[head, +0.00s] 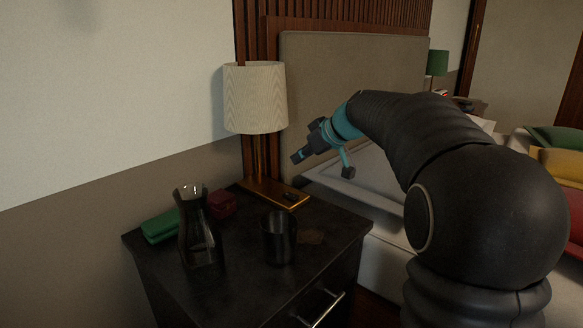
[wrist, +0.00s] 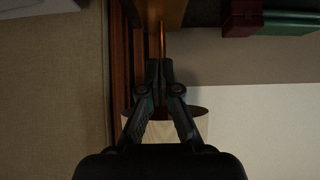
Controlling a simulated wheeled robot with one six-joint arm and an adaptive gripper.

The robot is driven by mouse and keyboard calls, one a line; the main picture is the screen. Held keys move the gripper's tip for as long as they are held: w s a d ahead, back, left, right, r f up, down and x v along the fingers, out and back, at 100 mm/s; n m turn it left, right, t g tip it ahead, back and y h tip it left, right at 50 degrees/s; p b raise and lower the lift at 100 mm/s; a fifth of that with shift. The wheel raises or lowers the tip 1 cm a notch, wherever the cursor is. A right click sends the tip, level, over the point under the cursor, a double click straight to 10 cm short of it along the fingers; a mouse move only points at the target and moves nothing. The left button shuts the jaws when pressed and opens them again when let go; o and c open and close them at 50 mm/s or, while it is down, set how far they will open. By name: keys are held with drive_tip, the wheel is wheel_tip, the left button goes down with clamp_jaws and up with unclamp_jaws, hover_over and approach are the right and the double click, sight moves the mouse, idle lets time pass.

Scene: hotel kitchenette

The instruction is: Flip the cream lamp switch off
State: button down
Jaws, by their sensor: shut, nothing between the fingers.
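The cream lamp (head: 256,97) stands at the back of the dark nightstand, against the wood slats. Its flat brass-coloured base (head: 262,187) carries a small dark switch (head: 290,197) near its front right end. I cannot tell which way the switch is set. My gripper (head: 298,157) is shut and empty, above the base and right of the lamp's stem, apart from the switch. In the wrist view my gripper (wrist: 160,66) has its fingertips together. The lampshade (wrist: 200,125) shows behind the fingers and the base (wrist: 160,12) at the top edge; the switch is not discernible there.
The nightstand (head: 255,285) also holds a glass carafe (head: 200,235), a dark cup (head: 278,240), a red item (head: 221,204) and a green item (head: 160,226). The padded headboard (head: 350,65) and bed stand to the right. Open air lies above the nightstand's front.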

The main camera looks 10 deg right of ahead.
drive_tip(key=shift+r+v, duration=0.2)
drive_tip(key=shift+v, duration=1.3)
drive_tip(key=shift+w+a, duration=0.1)
drive_tip(key=shift+w, duration=0.1)
drive_tip(key=s+f+m+g+h, duration=0.1)
drive_tip(key=s+f+m, duration=0.1)
drive_tip(key=s+f, duration=0.1)
drive_tip(key=s+d+f+m+g+h, duration=0.1)
drive_tip(key=s+f+m, duration=0.1)
drive_tip(key=s+f, duration=0.1)
drive_tip(key=s+d+f+m+p, duration=0.1)
drive_tip(key=s+f+m, duration=0.2)
drive_tip(key=s, duration=0.1)
drive_tip(key=shift+s+f+g+h, duration=0.15)
drive_tip(key=shift+f+g+h, duration=0.25)
drive_tip(key=s+a+h+p, duration=0.3)
drive_tip(key=s+p, duration=0.2)
drive_tip(key=s, duration=2.1)
drive_tip(key=shift+r+m+t, duration=0.3)
